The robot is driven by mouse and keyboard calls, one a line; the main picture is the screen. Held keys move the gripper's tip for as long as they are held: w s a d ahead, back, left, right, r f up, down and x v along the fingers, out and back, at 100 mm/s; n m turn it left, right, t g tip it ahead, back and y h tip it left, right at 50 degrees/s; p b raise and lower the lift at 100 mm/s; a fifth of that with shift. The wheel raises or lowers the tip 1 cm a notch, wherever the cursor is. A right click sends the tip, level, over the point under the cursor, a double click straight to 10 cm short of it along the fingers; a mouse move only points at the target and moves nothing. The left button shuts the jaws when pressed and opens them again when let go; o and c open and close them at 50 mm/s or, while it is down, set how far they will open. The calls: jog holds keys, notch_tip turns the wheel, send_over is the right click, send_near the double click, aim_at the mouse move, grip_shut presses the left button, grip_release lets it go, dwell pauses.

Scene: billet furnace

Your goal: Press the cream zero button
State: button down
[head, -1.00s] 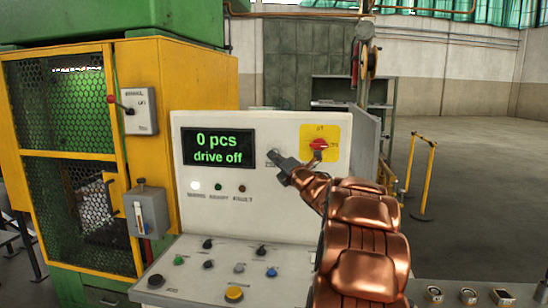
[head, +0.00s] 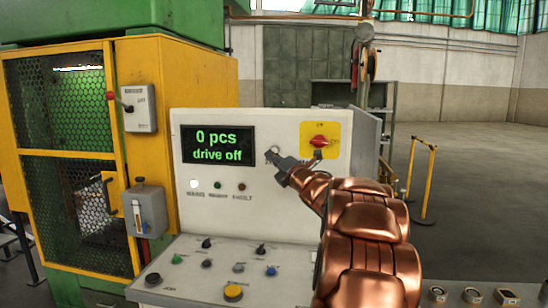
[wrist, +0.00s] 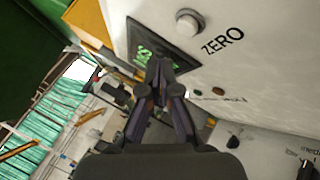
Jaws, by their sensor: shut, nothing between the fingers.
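The cream zero button (wrist: 188,22) is a round knob in a grey ring on the pale panel, with ZERO printed beside it. It shows at the top of the wrist view. My gripper (wrist: 160,72) is shut and empty. In the wrist view its fingertips appear below and left of the button, in front of the dark display, apart from the button. In the head view my gripper (head: 281,165) is close to the panel face, right of the display (head: 218,145). The button is small there, by the fingertips, and hard to make out.
A red rotary switch on a yellow plate (head: 320,140) is right of my gripper. Lamps sit below the display. A sloped desk with several buttons (head: 215,268) juts out below. A yellow guarded machine (head: 125,150) stands at left. Open floor lies at right.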

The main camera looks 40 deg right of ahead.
jog(key=shift+s+a+b, duration=0.7)
jog(key=shift+s+a, duration=0.05)
jog(key=shift+a, duration=0.3)
